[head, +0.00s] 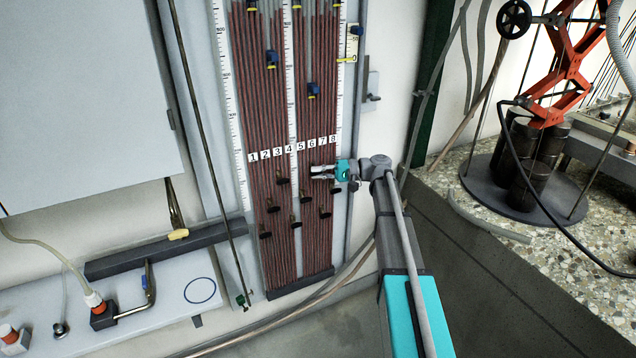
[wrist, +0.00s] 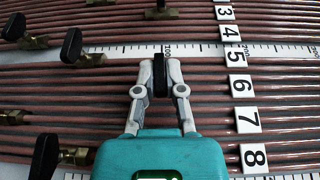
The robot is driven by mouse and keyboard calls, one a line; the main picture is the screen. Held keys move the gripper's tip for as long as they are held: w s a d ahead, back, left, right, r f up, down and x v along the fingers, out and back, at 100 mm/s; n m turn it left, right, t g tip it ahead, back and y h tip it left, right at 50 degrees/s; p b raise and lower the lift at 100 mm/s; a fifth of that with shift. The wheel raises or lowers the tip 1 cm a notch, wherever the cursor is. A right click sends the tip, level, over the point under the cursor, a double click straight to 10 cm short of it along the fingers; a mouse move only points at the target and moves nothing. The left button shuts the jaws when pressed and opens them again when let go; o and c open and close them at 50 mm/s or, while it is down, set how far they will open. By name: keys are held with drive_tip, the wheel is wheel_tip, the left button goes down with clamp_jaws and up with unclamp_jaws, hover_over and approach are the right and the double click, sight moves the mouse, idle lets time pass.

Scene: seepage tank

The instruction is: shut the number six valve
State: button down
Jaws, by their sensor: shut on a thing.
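The number six valve has a black handle (wrist: 160,75), held between my fingertips in the wrist view. Its long side looks upright in that view, across the tubes; its brass body is hidden behind my fingers. The white label six (wrist: 242,86) sits to its right. My gripper (wrist: 160,80) is shut on this handle. In the head view my gripper (head: 314,172) reaches the tube board from the right, just below the label six (head: 311,143). The handle is barely visible there. I cannot tell whether the valve is open or shut.
Other black-handled valves stand close by, among them one (wrist: 71,45) to the upper left and one (wrist: 44,155) to the lower left in the wrist view. A grey post (head: 354,200) runs along the board's right side. A stone-topped bench (head: 450,190) stands at right.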

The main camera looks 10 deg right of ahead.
drive_tip(key=shift+f+m+y+b, duration=0.15)
drive_tip(key=shift+m+y+b, duration=0.15)
drive_tip(key=shift+y+b, duration=0.5)
drive_tip(key=c, duration=0.7)
unclamp_jaws()
drive_tip(key=shift+c, duration=0.2)
drive_tip(key=shift+r+h+p, duration=0.3)
drive_tip(key=shift+h+p, duration=0.1)
drive_tip(key=shift+p, duration=0.35)
